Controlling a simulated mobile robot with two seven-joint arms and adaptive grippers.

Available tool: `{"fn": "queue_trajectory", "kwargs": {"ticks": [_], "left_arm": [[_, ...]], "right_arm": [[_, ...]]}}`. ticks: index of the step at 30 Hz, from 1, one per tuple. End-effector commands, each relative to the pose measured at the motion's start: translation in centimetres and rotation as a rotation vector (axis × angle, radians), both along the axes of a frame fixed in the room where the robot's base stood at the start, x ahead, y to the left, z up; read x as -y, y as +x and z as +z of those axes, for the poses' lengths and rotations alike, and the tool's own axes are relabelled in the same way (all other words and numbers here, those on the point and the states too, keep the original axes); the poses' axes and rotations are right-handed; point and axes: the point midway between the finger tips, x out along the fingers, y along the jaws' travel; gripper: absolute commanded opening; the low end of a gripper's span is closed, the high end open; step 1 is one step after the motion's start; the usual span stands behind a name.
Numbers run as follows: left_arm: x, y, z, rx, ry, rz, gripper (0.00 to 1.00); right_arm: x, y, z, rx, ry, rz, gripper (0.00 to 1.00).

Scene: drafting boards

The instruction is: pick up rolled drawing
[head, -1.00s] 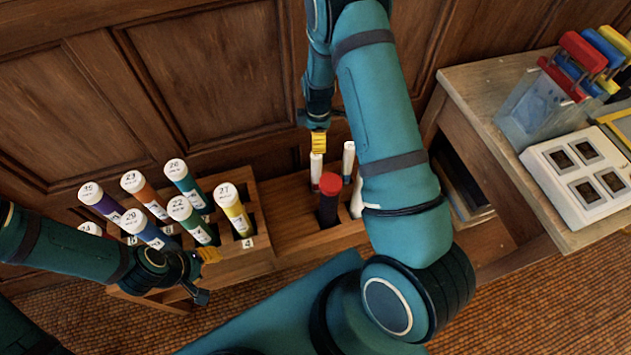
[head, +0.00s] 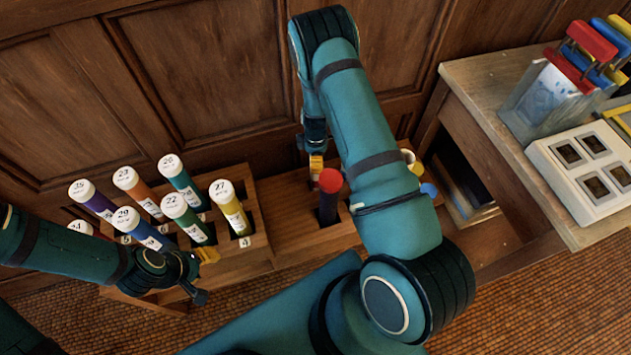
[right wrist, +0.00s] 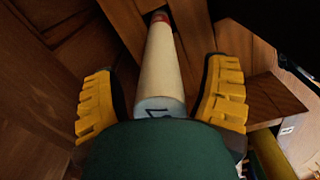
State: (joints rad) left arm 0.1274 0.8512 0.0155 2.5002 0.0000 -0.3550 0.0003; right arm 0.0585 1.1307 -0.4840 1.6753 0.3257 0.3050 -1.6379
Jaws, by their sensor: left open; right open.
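A pale rolled drawing (right wrist: 163,65) with a red far end shows in the right wrist view. My right gripper (right wrist: 163,97) is open, with one yellow finger on each side of the roll and gaps between. In the head view my right gripper (head: 316,166) is low over the long wooden rack, and my arm hides most of the rolls there. My left gripper (head: 206,256) is open and empty beside the numbered tubes at the left.
Several numbered tubes, including a yellow one (head: 234,214), stand in a slotted wooden stand (head: 262,240). A dark red-capped tube (head: 328,205) stands close to my right arm. A table (head: 480,85) at the right holds a white switch box (head: 583,168) and a clear bin (head: 540,97).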

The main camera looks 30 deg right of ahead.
Motion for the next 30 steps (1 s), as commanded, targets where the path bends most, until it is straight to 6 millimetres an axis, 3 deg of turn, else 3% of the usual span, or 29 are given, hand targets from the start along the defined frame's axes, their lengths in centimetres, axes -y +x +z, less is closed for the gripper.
{"fn": "queue_trajectory", "kwargs": {"ticks": [10,16,30], "left_arm": [[0.00,0.04,-0.12,0.001,0.000,0.000,0.47],[0.00,0.03,-0.12,0.001,0.000,0.000,0.47],[0.00,0.01,-0.04,0.000,0.000,0.000,0.47]], "right_arm": [[0.01,0.03,-0.61,0.001,0.000,0.000,0.72],[-0.01,0.03,-0.60,0.001,0.000,0.000,0.02],[0.01,0.02,-0.32,0.000,0.000,0.000,0.00]]}}
